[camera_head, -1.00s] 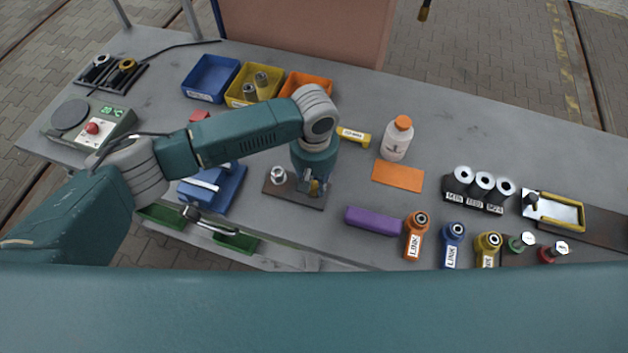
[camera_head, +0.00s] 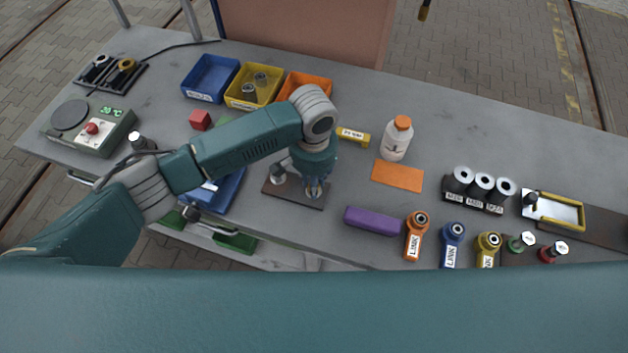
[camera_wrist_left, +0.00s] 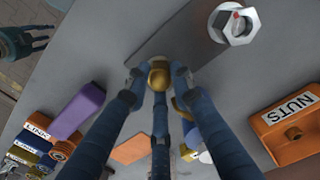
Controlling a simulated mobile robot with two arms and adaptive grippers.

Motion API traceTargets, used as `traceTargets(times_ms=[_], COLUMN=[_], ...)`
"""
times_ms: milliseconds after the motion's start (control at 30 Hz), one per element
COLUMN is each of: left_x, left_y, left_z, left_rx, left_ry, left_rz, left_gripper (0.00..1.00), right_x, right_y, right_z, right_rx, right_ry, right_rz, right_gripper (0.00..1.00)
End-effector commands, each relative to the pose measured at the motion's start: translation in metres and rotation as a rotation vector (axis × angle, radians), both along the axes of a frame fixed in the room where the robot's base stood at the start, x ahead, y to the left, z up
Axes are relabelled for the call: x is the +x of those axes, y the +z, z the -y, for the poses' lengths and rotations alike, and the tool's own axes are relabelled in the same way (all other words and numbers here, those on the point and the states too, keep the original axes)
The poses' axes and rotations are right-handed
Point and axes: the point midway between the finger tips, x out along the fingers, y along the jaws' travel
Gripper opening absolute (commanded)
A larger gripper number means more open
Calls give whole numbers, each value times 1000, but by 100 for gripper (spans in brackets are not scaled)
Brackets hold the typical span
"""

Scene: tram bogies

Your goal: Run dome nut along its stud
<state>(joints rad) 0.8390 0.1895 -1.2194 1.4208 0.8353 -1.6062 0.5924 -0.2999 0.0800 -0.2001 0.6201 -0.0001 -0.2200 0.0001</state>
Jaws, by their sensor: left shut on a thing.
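A dark plate (camera_head: 279,191) lies on the bench. In the left wrist view the plate (camera_wrist_left: 180,35) carries a large silver hex nut (camera_wrist_left: 240,28) with a small red mark near one end. A brass dome nut (camera_wrist_left: 158,76) sits by the plate's other end. My left gripper (camera_head: 316,190) points down over that end. In the left wrist view its fingers (camera_wrist_left: 158,82) are shut around the dome nut. The stud under the dome nut is hidden. My right gripper (camera_wrist_left: 38,38) shows at the upper left of the wrist view, apart from the bench, fingers spread and empty.
A purple block (camera_head: 373,220) and an orange link (camera_head: 416,236) stand right of the plate. A white bottle (camera_head: 396,140) and an orange mat (camera_head: 397,176) are behind them. Blue (camera_head: 207,98), yellow (camera_head: 233,98) and orange (camera_head: 290,83) bins stand at the back.

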Motion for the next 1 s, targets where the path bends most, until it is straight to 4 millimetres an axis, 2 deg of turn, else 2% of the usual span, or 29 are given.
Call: traceTargets(times_ms=[33, 1000], left_x=[-7, 1], left_y=[-3, -1], left_z=[-1, -5], left_rx=[4, 1], left_ry=[-49, -966], left_rz=[-18, -11], left_gripper=[0, 0], right_x=[0, 0], right_y=[0, 0], right_z=[0, 0], right_rx=[0, 0], right_ry=[0, 0], right_rz=[0, 0], right_gripper=[40, 40])
